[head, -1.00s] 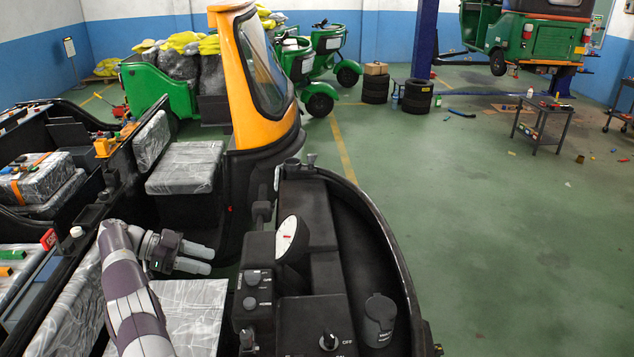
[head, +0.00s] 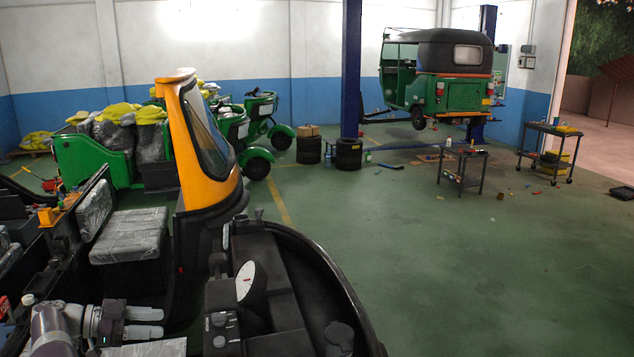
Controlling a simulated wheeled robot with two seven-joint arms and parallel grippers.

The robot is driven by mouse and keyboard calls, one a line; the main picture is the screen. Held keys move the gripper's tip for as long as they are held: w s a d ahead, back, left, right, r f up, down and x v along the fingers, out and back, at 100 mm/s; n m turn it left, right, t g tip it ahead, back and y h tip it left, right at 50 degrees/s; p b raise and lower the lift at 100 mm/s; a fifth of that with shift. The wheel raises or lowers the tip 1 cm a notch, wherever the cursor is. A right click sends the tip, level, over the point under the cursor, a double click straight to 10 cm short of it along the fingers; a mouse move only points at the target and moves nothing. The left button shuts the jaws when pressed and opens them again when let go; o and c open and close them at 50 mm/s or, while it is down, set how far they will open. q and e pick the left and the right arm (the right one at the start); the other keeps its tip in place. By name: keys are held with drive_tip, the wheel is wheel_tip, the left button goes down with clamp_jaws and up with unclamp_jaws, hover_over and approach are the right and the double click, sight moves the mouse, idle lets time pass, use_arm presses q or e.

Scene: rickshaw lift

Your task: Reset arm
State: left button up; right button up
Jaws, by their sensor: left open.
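My left gripper (head: 146,323) is at the lower left of the head view, with its arm rising from the bottom edge. Its two pale fingers point right, one above the other, with a gap between them. It is open and nothing shows between the fingers. It is in front of the plastic-wrapped seat (head: 131,236) and left of the black dashboard (head: 268,290) with its white dial (head: 245,281). My right gripper is not in view.
A yellow rickshaw front (head: 205,150) stands just beyond the dashboard. Green rickshaws stand behind it. A green rickshaw (head: 440,80) is raised beside a blue post (head: 350,70). Tyres (head: 348,154) and a tool cart (head: 463,168) stand farther off.

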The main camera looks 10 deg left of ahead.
use_arm(q)
drive_tip(key=w+d+r+n+t+y+b, duration=0.1)
drive_tip(key=w+d+r+n+t+y, duration=0.1)
drive_tip(key=w+d+r+t, duration=0.45)
drive_tip(key=w+d+r+n+t+y+b, duration=0.1)
drive_tip(key=w+r, duration=0.2)
drive_tip(key=w, duration=0.6)
drive_tip(key=w+d+f+n+y+b, duration=0.1)
drive_tip(key=d+f+n+y+b, duration=0.1)
drive_tip(key=d+n+y, duration=0.55)
drive_tip(key=s+d+f+g, duration=0.4)
drive_tip(key=s+d+f, duration=0.2)
drive_tip(key=s, duration=0.6)
drive_tip(key=s+d+f+n+g+y+b, duration=0.1)
drive_tip(key=s+d+f+g, duration=0.4)
drive_tip(key=s, duration=0.8)
drive_tip(key=s+d+f+g+b, duration=0.1)
drive_tip(key=s+d+f+g, duration=0.4)
drive_tip(key=s, duration=0.8)
drive_tip(key=shift+d+f+n, duration=0.35)
drive_tip(key=shift+d+f, duration=0.55)
drive_tip(key=shift+d, duration=0.35)
drive_tip(key=shift+a+g+y, duration=0.15)
drive_tip(key=shift+g+y, duration=0.1)
